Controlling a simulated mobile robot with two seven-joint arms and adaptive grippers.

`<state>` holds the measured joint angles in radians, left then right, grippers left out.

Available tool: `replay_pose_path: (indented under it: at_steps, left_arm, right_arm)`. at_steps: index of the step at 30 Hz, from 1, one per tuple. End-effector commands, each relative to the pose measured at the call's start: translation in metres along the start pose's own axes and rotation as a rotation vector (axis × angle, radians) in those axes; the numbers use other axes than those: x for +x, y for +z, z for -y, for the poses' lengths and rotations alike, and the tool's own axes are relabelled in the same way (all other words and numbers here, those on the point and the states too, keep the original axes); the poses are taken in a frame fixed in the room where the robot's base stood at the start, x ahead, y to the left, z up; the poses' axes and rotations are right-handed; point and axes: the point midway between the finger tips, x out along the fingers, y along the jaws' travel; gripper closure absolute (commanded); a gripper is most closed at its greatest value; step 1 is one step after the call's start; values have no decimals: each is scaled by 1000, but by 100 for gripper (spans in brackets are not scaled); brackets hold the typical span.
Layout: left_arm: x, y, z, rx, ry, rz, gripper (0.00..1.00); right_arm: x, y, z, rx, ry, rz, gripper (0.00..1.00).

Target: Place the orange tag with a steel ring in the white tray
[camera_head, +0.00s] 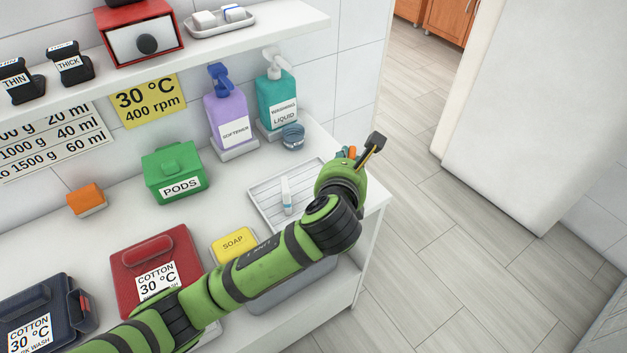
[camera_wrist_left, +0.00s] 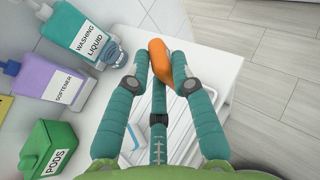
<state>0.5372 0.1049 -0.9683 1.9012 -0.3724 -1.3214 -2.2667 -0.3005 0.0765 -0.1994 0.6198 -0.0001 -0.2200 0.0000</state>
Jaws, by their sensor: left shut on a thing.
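My left gripper (camera_head: 350,155) is at the right end of the counter, near the far right corner of the white ribbed tray (camera_head: 262,208). Its teal fingers (camera_wrist_left: 160,75) are shut on the orange tag (camera_wrist_left: 160,59), which sticks out beyond the fingertips in the left wrist view. In the head view only a small bit of the tag (camera_head: 352,149) shows past my wrist. I cannot make out the steel ring. The tray also shows under the fingers in the left wrist view (camera_wrist_left: 183,123). My right gripper is not in view.
A white and blue stick (camera_head: 286,195) lies in the tray. A blue-grey lidded jar (camera_head: 292,136), a washing liquid bottle (camera_head: 276,100) and a softener bottle (camera_head: 227,118) stand behind it. A yellow soap box (camera_head: 234,244) is to its left. The counter ends just right of the tray.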

Motion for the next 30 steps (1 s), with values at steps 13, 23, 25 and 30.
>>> replay_pose_path:
  at_steps: [13, 23, 25, 30]
  left_arm:
    - [34, -32, -65, -2, 0, -1, 99]
    - [48, -67, -65, -1, 0, -1, 99]
    - [48, -68, -65, -1, 0, 0, 99]
    - [48, -67, -65, -1, 0, 0, 99]
  right_arm:
    - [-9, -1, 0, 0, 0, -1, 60]
    - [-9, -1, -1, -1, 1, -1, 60]
    - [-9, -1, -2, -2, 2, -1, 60]
    - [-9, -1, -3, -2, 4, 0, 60]
